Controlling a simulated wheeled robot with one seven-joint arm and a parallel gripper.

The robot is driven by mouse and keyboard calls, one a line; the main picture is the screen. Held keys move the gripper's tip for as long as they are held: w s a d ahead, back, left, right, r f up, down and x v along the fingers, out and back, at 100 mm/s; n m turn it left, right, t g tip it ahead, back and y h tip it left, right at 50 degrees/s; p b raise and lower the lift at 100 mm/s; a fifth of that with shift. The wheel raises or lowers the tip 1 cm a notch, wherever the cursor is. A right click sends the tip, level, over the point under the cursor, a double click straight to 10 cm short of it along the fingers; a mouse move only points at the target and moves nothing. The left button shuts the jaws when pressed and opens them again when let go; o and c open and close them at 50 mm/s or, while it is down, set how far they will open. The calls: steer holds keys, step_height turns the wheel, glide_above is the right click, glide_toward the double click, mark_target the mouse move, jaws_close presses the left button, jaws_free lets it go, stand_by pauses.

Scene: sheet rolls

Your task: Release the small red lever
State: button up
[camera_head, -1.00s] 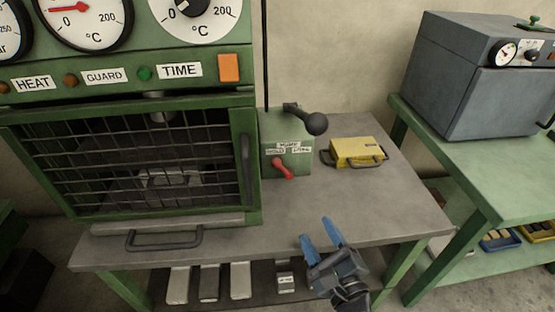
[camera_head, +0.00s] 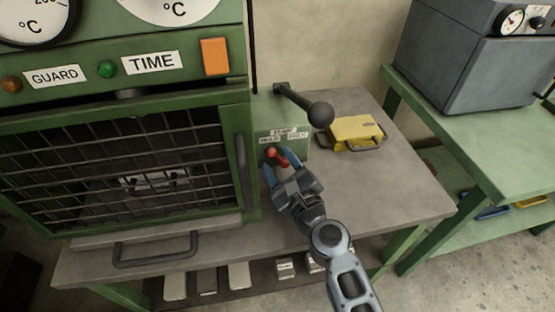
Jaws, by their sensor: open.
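The small red lever (camera_head: 274,154) sits on the front of a green pump box (camera_head: 291,144), below its white labels. My gripper (camera_head: 278,166) is open, with its blue fingers at the lever. One finger is left of and below the lever, the other is to its right. The lever's lower part is partly covered by the fingers. I cannot tell whether they touch it.
A long black ball-ended handle (camera_head: 320,113) sticks out above the box. A yellow case (camera_head: 355,132) lies to the right on the grey bench (camera_head: 395,190). The green press with a mesh door (camera_head: 110,160) stands close on the left.

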steer(key=shift+w+a, duration=0.35)
steer(key=shift+w, duration=0.25)
steer(key=shift+c, duration=0.4)
jaws_close()
